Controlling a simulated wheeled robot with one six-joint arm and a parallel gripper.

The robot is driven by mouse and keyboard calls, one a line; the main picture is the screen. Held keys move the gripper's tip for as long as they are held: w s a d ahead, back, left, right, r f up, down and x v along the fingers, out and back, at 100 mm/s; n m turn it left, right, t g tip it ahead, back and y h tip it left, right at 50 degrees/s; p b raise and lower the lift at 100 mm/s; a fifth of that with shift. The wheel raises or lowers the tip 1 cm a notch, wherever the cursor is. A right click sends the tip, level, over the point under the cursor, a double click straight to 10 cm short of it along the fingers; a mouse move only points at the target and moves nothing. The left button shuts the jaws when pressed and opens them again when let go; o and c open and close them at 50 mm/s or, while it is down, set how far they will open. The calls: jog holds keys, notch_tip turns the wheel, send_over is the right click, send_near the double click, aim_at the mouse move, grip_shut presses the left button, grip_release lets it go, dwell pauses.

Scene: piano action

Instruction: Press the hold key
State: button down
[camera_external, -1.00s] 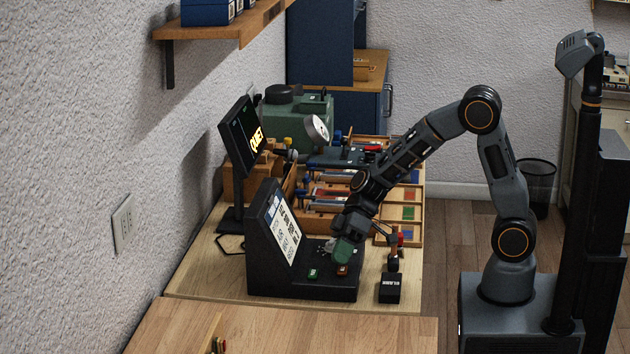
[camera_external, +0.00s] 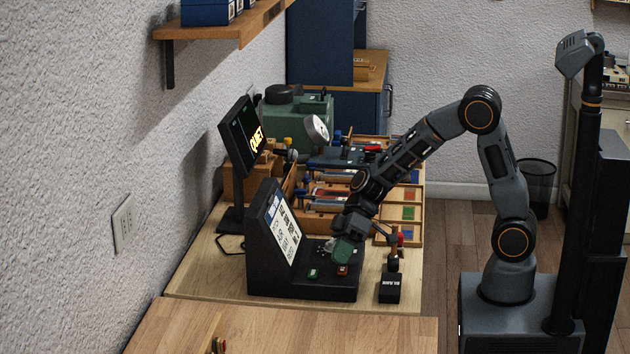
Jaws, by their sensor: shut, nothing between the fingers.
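A black console (camera_external: 275,275) with a sloped white label panel (camera_external: 283,232) stands on the workbench. The key labels are too small to read, so I cannot tell which one is the hold key. My gripper (camera_external: 341,252) is shut and empty, pointing down over the deck just behind the orange-red key.
A small black block (camera_external: 389,288) sits right of the console, near the bench's front edge. Wooden trays with coloured parts (camera_external: 408,200) and a green machine (camera_external: 290,120) fill the back of the bench.

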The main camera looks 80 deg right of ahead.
aim_at(341, 268)
jog(key=shift+f+b, duration=0.5)
jog(key=shift+b, duration=0.4)
jog(key=shift+r, duration=0.5)
jog(key=shift+r, duration=0.1)
jog(key=shift+r+p, duration=1.1)
jog(key=shift+r, duration=1.85)
